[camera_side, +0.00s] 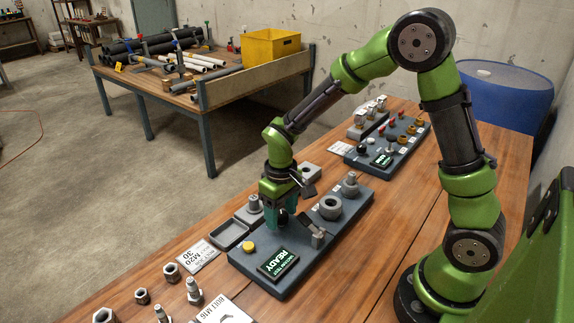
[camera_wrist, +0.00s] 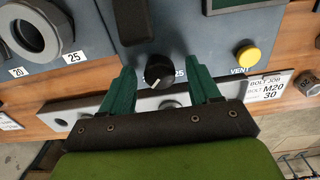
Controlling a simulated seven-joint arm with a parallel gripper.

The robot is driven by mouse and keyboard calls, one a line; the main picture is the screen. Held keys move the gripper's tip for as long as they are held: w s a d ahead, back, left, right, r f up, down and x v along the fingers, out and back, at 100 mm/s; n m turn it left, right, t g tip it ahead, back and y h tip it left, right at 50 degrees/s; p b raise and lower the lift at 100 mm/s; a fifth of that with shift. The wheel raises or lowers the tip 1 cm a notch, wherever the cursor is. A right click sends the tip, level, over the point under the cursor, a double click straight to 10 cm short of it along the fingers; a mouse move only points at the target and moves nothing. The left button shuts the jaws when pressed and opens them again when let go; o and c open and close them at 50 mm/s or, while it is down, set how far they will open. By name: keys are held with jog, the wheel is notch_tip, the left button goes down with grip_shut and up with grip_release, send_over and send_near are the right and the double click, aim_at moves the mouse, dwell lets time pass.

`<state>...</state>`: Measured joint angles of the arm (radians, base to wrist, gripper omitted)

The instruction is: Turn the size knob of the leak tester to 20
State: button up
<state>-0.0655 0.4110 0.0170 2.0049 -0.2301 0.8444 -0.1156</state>
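The leak tester is a blue-grey panel (camera_side: 330,245) on the bench, with a lit READY display (camera_side: 280,264) and a yellow VENT button (camera_side: 248,247); the button also shows in the wrist view (camera_wrist: 247,58). The size knob (camera_wrist: 158,72) is black and round, with a light pointer mark at its lower edge. My gripper (camera_side: 281,216) is low over the panel. In the wrist view its green fingers (camera_wrist: 160,68) are apart, one on each side of the knob, with gaps visible.
A grey ring fitting (camera_side: 330,207) sits on the panel, near labels 20 and 25 in the wrist view. A dark bar (camera_wrist: 128,22) rises close above the knob. A grey tray (camera_side: 229,234) and job card (camera_side: 198,256) lie beside the panel. Another panel (camera_side: 388,150) stands behind.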

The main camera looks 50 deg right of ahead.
aim_at(281, 214)
notch_tip(281, 214, up, 17)
dwell(0.7)
jog(key=shift+f, duration=0.1)
jog(key=s+r+m+t+y, duration=0.2)
jog(key=s+t, duration=0.5)
jog(key=s, duration=0.7)
jog(key=shift+a+r+m, duration=0.15)
jog(key=shift+r+m, duration=0.4)
jog(key=shift+m, duration=0.35)
jog(key=shift+c, duration=0.3)
